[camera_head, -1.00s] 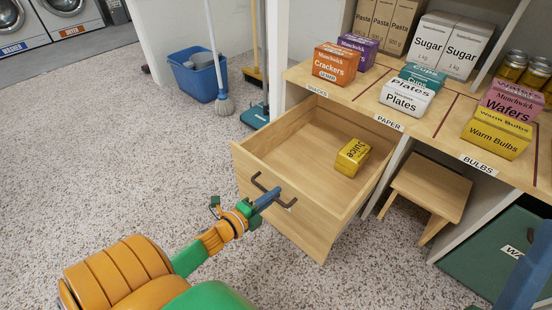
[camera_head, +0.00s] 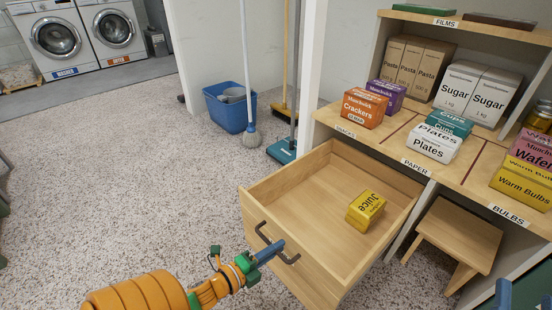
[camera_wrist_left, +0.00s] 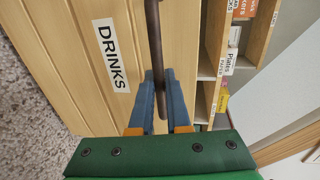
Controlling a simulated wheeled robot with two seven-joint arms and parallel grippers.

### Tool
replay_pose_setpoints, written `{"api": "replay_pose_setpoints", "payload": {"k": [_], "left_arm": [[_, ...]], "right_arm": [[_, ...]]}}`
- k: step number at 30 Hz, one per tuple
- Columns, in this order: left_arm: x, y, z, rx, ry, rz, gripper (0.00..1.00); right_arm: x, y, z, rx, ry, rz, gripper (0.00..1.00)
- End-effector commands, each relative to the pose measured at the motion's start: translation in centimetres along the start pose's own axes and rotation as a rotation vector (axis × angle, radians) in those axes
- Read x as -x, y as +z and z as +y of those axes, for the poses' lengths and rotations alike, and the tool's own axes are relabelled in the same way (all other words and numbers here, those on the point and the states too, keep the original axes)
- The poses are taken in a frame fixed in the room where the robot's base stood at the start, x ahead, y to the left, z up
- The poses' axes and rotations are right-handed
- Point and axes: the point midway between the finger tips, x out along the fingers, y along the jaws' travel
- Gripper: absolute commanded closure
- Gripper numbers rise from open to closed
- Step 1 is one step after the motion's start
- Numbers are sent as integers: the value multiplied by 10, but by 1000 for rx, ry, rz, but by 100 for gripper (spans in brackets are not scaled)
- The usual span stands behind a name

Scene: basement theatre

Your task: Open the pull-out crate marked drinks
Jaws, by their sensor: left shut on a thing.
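The wooden pull-out crate (camera_head: 262,218) stands well out from the shelf unit, open at the top, with a yellow juice carton (camera_head: 366,208) inside. Its front carries a DRINKS label (camera_wrist_left: 110,54) in the left wrist view. A dark bar handle (camera_head: 289,258) is fixed to that front, and it also shows in the left wrist view (camera_wrist_left: 154,30). My left gripper (camera_head: 276,246) is shut on the handle, its blue fingers (camera_wrist_left: 153,98) on either side of the bar.
The shelf top (camera_head: 385,135) holds crackers, plates, cups and bulbs boxes. A wooden stool (camera_head: 459,238) stands under it, right of the crate. A blue bucket (camera_head: 228,108) and mops are behind.

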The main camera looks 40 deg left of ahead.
Motion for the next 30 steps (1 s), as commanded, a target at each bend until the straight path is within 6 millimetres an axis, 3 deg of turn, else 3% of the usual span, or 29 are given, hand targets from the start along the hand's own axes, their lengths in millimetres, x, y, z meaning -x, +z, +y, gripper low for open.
{"api": "replay_pose_setpoints", "payload": {"k": [1, 2, 3, 13, 17, 24, 30], "left_arm": [[0, 1, 0, 0, 2, -3, 100], [0, 1, 0, 0, 2, -3, 77], [0, 1, 0, 0, 2, -3, 73], [3, 0, 0, 0, 2, -2, 73], [16, 1, -1, 1, 4, -3, 73], [52, 1, -1, 1, 5, -4, 73], [69, 1, 0, 0, 2, -4, 73]], "right_arm": [[0, 0, 0, 0, 0, 0, 50], [0, 0, 0, 0, 0, 0, 50], [0, 0, 0, 0, 0, 0, 50], [0, 2, 0, 0, 0, -13, 50], [3, 30, 4, -1, 10, -172, 50], [32, 95, 11, -9, 28, -550, 50], [55, 122, 13, -15, 35, -719, 50]]}}
